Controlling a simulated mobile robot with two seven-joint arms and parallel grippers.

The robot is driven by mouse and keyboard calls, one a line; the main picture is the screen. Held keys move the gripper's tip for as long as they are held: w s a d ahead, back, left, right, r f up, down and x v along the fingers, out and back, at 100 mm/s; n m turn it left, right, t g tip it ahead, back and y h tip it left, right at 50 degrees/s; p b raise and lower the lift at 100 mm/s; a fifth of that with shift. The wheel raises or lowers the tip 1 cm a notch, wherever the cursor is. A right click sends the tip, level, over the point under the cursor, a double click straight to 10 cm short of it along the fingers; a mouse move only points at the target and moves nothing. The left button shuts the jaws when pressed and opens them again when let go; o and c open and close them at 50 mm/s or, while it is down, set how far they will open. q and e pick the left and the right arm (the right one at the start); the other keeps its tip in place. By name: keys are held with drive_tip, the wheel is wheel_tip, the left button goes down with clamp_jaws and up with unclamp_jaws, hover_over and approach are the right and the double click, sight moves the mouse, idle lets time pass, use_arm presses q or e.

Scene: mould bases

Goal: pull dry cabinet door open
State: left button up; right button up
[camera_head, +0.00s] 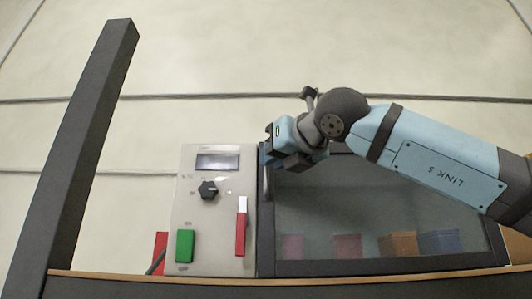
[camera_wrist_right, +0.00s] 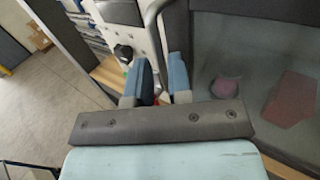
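The dry cabinet (camera_head: 380,265) stands right of centre in the head view. Its dark-framed glass door (camera_head: 350,200) looks closed. The door handle (camera_head: 266,188) is a vertical grey bar at the door's left edge, and it also shows in the right wrist view (camera_wrist_right: 153,28). My right gripper (camera_head: 272,153) is at the upper part of the handle. My left gripper is not in view.
A panel (camera_head: 215,245) with a display, black knob (camera_head: 208,190), green button (camera_head: 185,245) and red-and-white switch (camera_head: 241,228) stands just left of the handle. Several coloured blocks (camera_head: 347,247) sit behind the glass. A dark post (camera_head: 85,150) rises at left.

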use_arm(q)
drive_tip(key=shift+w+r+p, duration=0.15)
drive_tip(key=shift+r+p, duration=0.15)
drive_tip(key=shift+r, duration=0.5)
use_arm(e)
drive_tip(key=shift+x, duration=1.45)
drive_tip(key=shift+c, duration=0.5)
clamp_jaws()
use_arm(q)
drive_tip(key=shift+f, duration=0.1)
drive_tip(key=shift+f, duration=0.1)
use_arm(e)
drive_tip(key=shift+s, duration=0.1)
